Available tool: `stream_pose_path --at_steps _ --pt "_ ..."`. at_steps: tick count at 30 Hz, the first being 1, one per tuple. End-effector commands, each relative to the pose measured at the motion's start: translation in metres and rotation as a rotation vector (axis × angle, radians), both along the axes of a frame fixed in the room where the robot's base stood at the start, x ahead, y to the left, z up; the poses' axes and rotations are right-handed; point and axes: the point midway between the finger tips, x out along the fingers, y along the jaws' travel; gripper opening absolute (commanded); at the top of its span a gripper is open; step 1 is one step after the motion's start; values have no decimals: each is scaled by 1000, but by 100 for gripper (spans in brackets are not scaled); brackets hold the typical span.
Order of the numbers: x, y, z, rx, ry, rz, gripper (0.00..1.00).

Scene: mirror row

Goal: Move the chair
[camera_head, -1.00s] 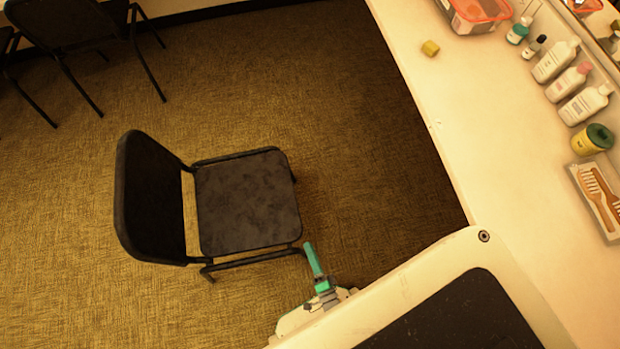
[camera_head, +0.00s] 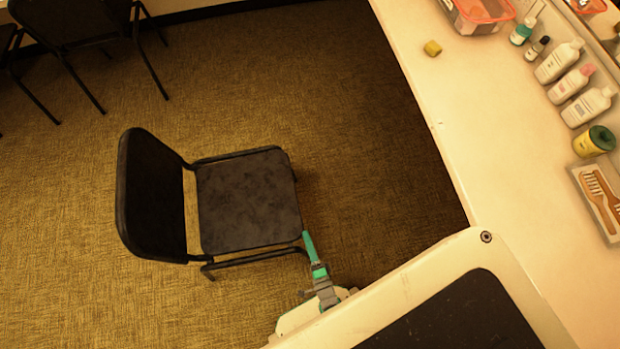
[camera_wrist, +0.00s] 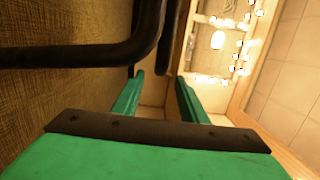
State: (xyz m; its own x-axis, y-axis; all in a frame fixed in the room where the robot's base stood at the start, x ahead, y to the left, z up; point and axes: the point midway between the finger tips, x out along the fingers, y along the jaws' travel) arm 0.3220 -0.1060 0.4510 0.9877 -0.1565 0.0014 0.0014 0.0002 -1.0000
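A black chair (camera_head: 246,203) with a dark seat and backrest stands upright on the carpet, left of the counter, its backrest toward the left. My gripper (camera_head: 308,240) has green fingers and is at the seat's near right corner. In the wrist view, my gripper (camera_wrist: 160,77) is open, its two green fingers apart. A black tube of the chair (camera_wrist: 80,56) bends up past the left finger, and dark chair parts lie just beyond the fingertips. I cannot tell whether the fingers touch the chair.
A pale counter (camera_head: 480,130) runs along the right, with bottles (camera_head: 588,106), a comb tray (camera_head: 600,195), a yellow block (camera_head: 432,48) and a red-rimmed container (camera_head: 480,12). Another black chair (camera_head: 75,20) stands at the upper left. Carpet (camera_head: 330,110) is clear between the chair and counter.

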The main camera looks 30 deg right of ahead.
Motion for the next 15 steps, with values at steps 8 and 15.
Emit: stream_pose_path --at_steps 8,15 --pt "46 -7 0 0 0 -1 39" --pt "66 -12 0 0 0 -4 39"
